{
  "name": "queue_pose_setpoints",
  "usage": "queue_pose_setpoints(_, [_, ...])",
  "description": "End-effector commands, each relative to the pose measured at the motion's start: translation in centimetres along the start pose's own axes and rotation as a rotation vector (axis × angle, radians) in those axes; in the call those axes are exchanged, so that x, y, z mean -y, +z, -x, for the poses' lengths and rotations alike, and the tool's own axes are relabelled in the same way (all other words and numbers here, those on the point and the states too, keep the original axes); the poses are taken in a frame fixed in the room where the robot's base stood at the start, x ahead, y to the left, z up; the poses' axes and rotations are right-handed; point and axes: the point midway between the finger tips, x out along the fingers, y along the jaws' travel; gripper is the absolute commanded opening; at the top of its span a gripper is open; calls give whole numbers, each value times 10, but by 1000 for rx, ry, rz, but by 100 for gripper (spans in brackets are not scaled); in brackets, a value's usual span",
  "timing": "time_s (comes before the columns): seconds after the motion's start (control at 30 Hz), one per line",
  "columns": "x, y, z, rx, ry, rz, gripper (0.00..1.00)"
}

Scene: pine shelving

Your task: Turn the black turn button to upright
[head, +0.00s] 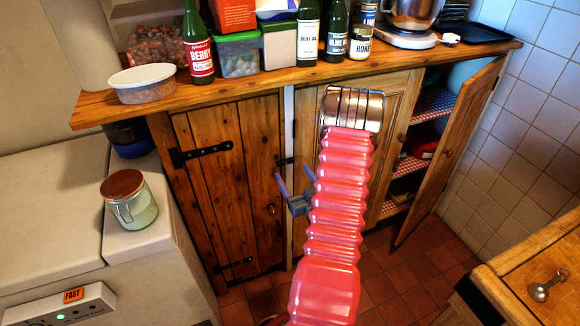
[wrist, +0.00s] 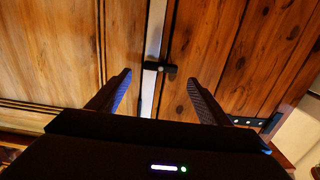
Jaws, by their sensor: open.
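The black turn button (head: 285,161) lies sideways at the white strip between the plank door (head: 228,180) and the panelled door (head: 310,130). In the wrist view the button (wrist: 160,67) lies across the pale strip, one end reaching over the edge of the plank door. My gripper (head: 296,182) is open and empty, just below the button in the head view. In the wrist view my two fingers (wrist: 160,78) stand apart on either side of the button, with no visible contact. The panelled door's lower part is hidden behind my red arm.
The shelf top (head: 270,80) above holds bottles, tubs and a mixer. A door (head: 450,150) stands open on the right. A wooden table corner (head: 500,285) is at the lower right. A jar (head: 130,203) stands on the left counter. Tiled floor lies below.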

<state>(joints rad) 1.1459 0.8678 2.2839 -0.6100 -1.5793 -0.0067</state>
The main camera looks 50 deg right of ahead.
Motion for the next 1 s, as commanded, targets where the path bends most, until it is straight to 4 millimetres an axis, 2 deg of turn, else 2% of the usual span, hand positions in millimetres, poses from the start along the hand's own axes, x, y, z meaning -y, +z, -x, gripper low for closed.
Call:
queue_pose_setpoints(0.2, [1,0,-33,0,-2,1,72])
queue_pose_setpoints(0.4, [0,0,-50,1,-1,0,72])
queue_pose_setpoints(0.73, [0,0,-53,1,0,0,72])
queue_pose_setpoints(1.0, [0,0,-53,1,0,0,53])
